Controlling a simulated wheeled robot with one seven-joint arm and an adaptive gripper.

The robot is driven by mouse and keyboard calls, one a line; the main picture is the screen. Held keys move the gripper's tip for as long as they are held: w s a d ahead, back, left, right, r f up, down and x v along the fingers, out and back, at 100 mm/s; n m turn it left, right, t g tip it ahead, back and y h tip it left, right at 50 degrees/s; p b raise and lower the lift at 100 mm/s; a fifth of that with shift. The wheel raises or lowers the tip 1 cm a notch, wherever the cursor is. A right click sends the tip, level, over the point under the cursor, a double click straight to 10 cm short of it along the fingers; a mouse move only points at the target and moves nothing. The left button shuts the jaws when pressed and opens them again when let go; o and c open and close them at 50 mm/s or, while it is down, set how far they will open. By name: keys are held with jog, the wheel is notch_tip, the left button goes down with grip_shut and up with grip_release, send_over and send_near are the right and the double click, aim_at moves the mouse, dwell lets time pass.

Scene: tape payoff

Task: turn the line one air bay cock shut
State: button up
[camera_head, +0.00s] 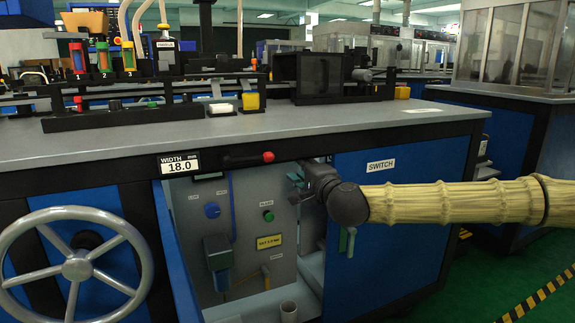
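The open air bay (292,262) is a grey recess under the bench.
A blue knob (212,210), a green button (268,215) and a yellow label (269,241) are on the back panel. A blue door (172,262) stands open at left. A red-tipped lever (267,157) projects above. A handwheel (76,266) stands at far left.

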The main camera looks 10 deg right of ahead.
jog(key=w+a+b, duration=0.1)
jog(key=w+b, duration=0.2)
jog(key=w, duration=0.4)
jog(key=shift+w+a, duration=0.25)
jog(key=shift+w, duration=0.1)
grip_shut()
